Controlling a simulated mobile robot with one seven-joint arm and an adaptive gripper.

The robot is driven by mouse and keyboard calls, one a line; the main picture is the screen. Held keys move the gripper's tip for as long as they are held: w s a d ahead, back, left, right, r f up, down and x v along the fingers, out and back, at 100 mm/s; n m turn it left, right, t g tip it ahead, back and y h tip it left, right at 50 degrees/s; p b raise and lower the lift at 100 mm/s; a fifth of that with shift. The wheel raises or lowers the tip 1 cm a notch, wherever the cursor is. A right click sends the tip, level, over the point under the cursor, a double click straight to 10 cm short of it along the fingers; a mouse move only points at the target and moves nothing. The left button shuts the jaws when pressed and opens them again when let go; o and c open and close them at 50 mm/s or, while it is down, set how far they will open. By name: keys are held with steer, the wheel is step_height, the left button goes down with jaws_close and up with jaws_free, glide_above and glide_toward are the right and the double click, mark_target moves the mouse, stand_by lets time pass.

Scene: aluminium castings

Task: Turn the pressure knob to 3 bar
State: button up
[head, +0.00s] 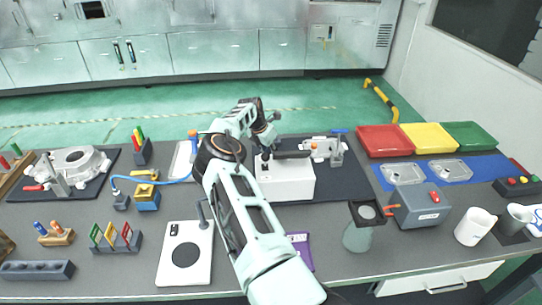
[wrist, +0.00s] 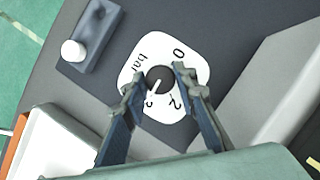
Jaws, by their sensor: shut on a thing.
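The pressure knob (wrist: 160,75) is a small dark round knob with a white pointer line, at the centre of a white dial plate (wrist: 197,62) in the wrist view. The plate reads 0, 2, "bar" and a partly covered mark that looks like 3. The pointer slants down and left, towards that mark. My gripper (wrist: 157,82) has one finger on each side of the knob and is shut on it. In the head view my arm reaches to the back of the bench, and the knob cannot be made out behind my wrist.
A dark block with a white round button (wrist: 74,50) lies left of the dial. A white box (head: 287,182) stands close to my wrist in the head view. Red (head: 384,140), yellow (head: 428,136) and green (head: 470,135) trays lie at the back right.

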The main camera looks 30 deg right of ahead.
steer(key=shift+m, duration=0.3)
steer(key=o, duration=1.2)
steer(key=shift+c, duration=0.2)
steer(key=v, duration=1.2)
steer(key=shift+w+a, duration=0.1)
